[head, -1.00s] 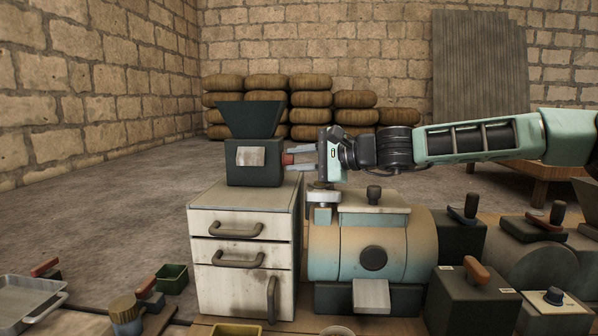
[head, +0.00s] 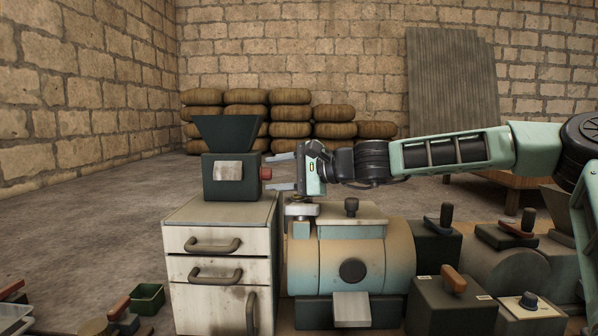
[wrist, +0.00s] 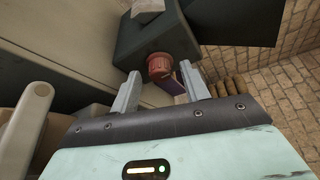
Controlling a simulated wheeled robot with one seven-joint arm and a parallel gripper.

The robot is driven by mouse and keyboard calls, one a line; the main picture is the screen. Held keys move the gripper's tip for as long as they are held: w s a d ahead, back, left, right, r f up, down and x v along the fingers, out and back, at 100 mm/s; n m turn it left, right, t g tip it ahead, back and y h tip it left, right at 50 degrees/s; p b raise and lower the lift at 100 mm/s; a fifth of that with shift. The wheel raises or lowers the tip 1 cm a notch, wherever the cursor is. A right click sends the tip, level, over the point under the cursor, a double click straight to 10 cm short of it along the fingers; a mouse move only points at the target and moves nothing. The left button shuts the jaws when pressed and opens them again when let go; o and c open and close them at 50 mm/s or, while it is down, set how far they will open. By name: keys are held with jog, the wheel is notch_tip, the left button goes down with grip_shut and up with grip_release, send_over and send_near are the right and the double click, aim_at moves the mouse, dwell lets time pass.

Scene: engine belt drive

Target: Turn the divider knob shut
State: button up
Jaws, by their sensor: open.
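The red knob (head: 266,174) sticks out from the right side of a dark green box with a flared hopper (head: 228,133), which I take to be the divider. The box stands on a worn white cabinet. My gripper (head: 269,172) comes in from the right, with one finger above the knob and one below it in the head view. In the wrist view the knob (wrist: 160,68) lies between and just beyond the open fingertips (wrist: 160,82). Neither finger clearly touches it. Its marking and turn angle are too small to read.
The white cabinet (head: 181,214) has several dark handles. A rounded machine (head: 350,250) with a top knob stands below my arm, right of the cabinet. Dark boxes with levers (head: 450,305) stand farther right. Stacked sacks (head: 290,113) line the back wall.

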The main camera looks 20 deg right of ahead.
jog(key=p+v, duration=0.3)
jog(key=v, duration=1.4)
jog(key=shift+s, duration=0.1)
